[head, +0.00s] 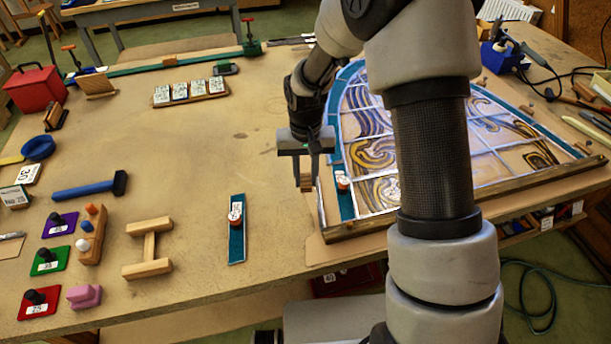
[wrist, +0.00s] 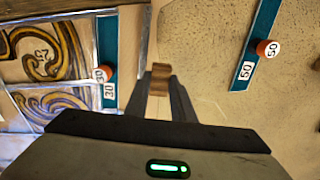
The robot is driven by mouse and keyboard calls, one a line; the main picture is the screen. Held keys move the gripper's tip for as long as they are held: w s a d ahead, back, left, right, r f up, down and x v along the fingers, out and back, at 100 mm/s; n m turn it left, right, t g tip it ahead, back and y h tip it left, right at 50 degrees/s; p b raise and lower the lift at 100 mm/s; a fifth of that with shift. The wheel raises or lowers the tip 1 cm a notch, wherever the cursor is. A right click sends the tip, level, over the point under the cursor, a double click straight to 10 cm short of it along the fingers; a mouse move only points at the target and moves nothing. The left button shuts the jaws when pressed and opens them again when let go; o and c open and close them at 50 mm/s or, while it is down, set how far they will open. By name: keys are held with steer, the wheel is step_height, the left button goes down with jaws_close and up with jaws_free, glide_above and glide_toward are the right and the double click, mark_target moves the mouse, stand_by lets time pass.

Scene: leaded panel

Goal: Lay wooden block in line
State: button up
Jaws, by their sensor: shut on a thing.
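My gripper (head: 306,172) is shut on a small brown wooden block (head: 306,184), held between the fingertips. In the wrist view the block (wrist: 160,78) stands out at the tips of the gripper (wrist: 161,92). The gripper is just left of the leaded panel (head: 375,192), beside its teal edge strip (head: 345,207). The block looks to be over or near the bare table; its height is hard to tell. A thin grey strip (head: 321,203) lies along the panel's left side, just right of the block. My arm hides part of the panel.
A loose teal strip (head: 237,249) with a red-sided round piece marked 50 lies left of the gripper. A similar round piece (head: 342,181) sits on the panel's edge strip. A wooden bar (head: 350,227) borders the panel's front. Table between the teal strips is clear.

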mark_target(306, 199)
steer(key=shift+f+b, duration=2.25)
steer(key=shift+f, duration=0.65)
steer(key=shift+f, duration=0.15)
steer(key=o, duration=1.4)
steer(key=o, duration=0.6)
steer(key=shift+c, duration=0.2)
step_height(306, 199, up, 18)
steer(key=s+d+r+t+p, duration=0.25)
steer(key=s+d+r, duration=0.35)
steer(key=s+r, duration=0.45)
steer(key=s+d+r+t, duration=0.3)
steer(key=s+d, duration=0.1)
steer(key=s, duration=0.7)
steer(key=shift+s+r+p, duration=0.15)
steer(key=shift+s+p, duration=0.1)
steer(key=shift+p, duration=0.1)
